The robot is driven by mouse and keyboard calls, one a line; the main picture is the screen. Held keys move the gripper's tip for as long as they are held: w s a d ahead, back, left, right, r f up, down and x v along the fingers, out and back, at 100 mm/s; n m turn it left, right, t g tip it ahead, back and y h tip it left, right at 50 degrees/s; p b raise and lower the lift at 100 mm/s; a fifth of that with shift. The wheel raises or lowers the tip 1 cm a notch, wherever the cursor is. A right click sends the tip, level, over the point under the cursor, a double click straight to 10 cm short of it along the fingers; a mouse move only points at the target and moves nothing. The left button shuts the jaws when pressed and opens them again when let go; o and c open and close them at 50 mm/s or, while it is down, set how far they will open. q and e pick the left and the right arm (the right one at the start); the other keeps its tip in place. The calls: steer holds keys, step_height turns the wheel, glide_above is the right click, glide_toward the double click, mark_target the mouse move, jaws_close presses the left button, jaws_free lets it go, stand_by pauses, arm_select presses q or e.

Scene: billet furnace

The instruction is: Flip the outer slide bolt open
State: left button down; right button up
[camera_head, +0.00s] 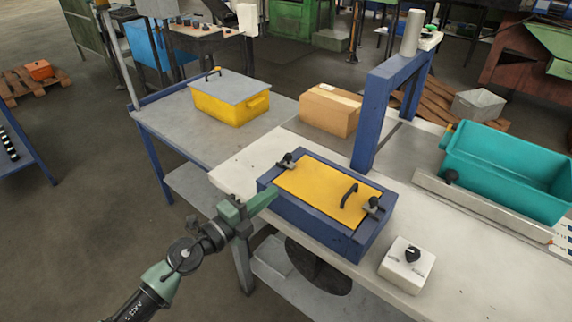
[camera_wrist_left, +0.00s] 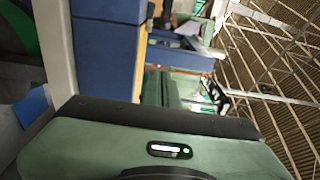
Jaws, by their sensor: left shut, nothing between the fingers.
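A blue box (camera_head: 312,215) with a yellow lid (camera_head: 318,187) sits on the pale bench. One dark slide bolt (camera_head: 287,161) is at the lid's left end, and another (camera_head: 373,206) is at its right end beside the black lid handle (camera_head: 349,194). I cannot tell from the picture whether either bolt is open. My left gripper (camera_head: 268,197) is shut and empty, with its green fingers at the box's left corner, below the left bolt. I cannot tell whether it touches the box. The box's blue side also shows in the left wrist view (camera_wrist_left: 105,58). My right gripper is out of view.
A white control box with a black knob (camera_head: 407,265) stands right of the blue box. A blue frame (camera_head: 365,125) rises behind it. A cardboard box (camera_head: 330,108), yellow bin (camera_head: 230,103) and teal tub (camera_head: 505,170) stand further back. Bare bench lies left of the blue box.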

mark_target(287, 176)
arm_select(q)
steer(key=b+x, duration=0.1)
steer(key=x, duration=0.9)
steer(key=shift+w+d, duration=0.15)
steer(key=shift+w+a+f+b, duration=0.2)
steer(key=shift+w+a+b, duration=0.65)
steer(key=shift+w, duration=0.15)
steer(key=shift+w+a+r, duration=0.1)
steer(key=shift+w+a, duration=0.35)
steer(key=shift+r, duration=0.1)
